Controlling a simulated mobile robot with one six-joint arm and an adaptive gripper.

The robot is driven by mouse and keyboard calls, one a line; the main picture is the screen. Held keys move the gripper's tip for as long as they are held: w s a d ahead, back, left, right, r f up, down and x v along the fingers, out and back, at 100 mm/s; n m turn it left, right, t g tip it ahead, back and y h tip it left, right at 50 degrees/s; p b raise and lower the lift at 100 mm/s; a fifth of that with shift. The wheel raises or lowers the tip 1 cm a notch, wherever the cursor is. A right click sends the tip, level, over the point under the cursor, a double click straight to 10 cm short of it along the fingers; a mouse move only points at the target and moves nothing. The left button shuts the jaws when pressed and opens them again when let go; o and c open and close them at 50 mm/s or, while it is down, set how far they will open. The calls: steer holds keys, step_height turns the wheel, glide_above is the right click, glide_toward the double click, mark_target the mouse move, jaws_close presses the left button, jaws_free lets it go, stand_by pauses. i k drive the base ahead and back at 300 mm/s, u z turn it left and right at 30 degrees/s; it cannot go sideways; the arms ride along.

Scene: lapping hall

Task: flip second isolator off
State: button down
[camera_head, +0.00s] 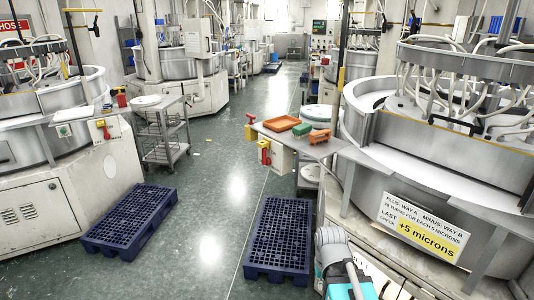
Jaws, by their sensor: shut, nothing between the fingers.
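Several red-and-yellow switch-like parts show. One isolator (265,151), with a red handle on yellow, is on the pale box under the shelf at the right machine. Another (103,130) is on the front of the left machine. A yellow part (250,132) sits at the shelf's left end; I cannot tell whether it is an isolator. I cannot tell which one counts as second, and the handle positions are too small to read. My grey, white and teal arm rises at the bottom, right of centre, well below and apart from the isolators. My gripper's fingers are not visible.
Blue pallets (130,222) (278,238) lie on the green floor, with clear floor between them. The grey shelf (340,150) holds an orange tray (281,124), a green block (302,128) and an orange block (319,136). A metal trolley (161,128) stands left.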

mark_target(266, 161)
steer(key=u, duration=0.15)
steer(key=i, duration=0.95)
steer(key=u, duration=0.1)
